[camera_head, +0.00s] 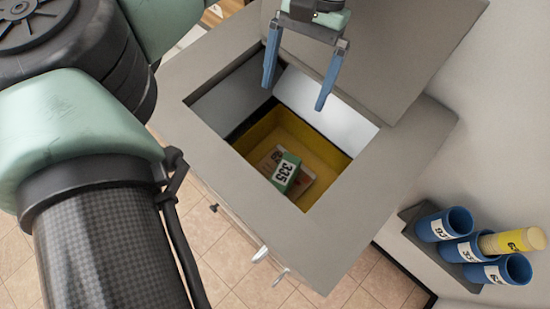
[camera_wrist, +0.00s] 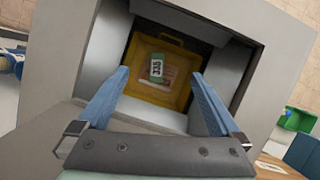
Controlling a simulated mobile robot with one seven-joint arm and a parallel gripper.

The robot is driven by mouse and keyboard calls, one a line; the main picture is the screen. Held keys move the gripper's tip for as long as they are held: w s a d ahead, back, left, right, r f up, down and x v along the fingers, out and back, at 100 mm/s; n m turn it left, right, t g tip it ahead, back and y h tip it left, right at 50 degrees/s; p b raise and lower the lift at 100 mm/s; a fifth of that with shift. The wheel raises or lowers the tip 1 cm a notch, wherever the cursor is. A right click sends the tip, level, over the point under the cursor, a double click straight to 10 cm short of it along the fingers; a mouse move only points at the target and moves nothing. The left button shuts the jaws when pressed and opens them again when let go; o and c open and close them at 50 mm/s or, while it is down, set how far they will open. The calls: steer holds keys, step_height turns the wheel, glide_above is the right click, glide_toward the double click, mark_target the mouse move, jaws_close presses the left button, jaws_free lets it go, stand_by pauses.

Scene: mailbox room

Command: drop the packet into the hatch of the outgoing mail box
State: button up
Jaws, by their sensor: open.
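The packet (camera_head: 287,172) is green with a white label reading 335. It lies inside the grey mail box (camera_head: 240,205), down in a yellow bin (camera_head: 312,146) seen through the open top hatch. It rests on or against a flatter pale item there. In the wrist view the packet (camera_wrist: 156,68) shows between my fingers, well below them. My gripper (camera_head: 296,98) has two blue fingers spread apart with nothing between them. It is above the hatch opening, toward its upper edge in the head view. The fingertips also show in the wrist view (camera_wrist: 160,74).
The hatch lid (camera_head: 390,50) stands open behind the opening. Blue tube holders (camera_head: 445,225) with a yellow tube (camera_head: 512,241) are on the wall at right. A green bin (camera_wrist: 298,120) shows at right in the wrist view. Tiled floor lies below.

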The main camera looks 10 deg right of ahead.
steer(key=v, duration=0.6)
steer(key=shift+b, duration=0.3)
